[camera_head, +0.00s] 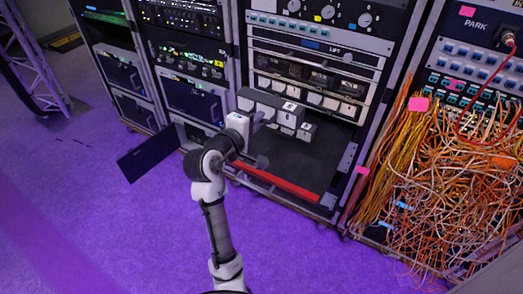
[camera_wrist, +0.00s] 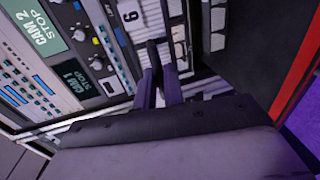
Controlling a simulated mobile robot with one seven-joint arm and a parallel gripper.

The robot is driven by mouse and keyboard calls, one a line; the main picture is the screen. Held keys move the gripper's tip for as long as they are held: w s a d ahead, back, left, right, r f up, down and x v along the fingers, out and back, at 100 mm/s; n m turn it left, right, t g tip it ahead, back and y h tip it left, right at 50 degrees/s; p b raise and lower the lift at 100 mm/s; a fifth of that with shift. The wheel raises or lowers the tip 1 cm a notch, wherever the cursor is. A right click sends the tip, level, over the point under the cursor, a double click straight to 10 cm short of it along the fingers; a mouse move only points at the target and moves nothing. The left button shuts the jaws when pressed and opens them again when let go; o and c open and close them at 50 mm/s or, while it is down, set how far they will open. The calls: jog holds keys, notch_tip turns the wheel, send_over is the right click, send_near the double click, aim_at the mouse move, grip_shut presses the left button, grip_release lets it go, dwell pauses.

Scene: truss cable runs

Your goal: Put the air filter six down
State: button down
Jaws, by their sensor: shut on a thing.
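My gripper (camera_wrist: 160,78) reaches into the middle rack with its two fingers close together. In the wrist view a pale block with a black 6 on a white label, air filter six (camera_wrist: 130,14), shows at the fingertips. The fingers are shut on it, though the contact is mostly hidden. In the head view my gripper (camera_head: 258,122) is beside a cluster of grey blocks with white labels (camera_head: 290,107), in front of the rack's lower opening. The digits are too small there to tell which block is held.
A dark shelf (camera_head: 318,160) with a red front edge (camera_head: 285,185) lies below the blocks. A dark panel (camera_head: 150,153) stands out at left. Tangled orange and white cables (camera_head: 460,180) hang at right. The purple floor (camera_head: 110,225) is clear in front.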

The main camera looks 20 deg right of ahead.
aim_at(258, 176)
notch_tip(258, 176, down, 20)
jog(key=shift+d+r, duration=0.1)
jog(key=c, duration=1.8)
grip_release()
jog(key=b+v, duration=0.2)
jog(key=v, duration=1)
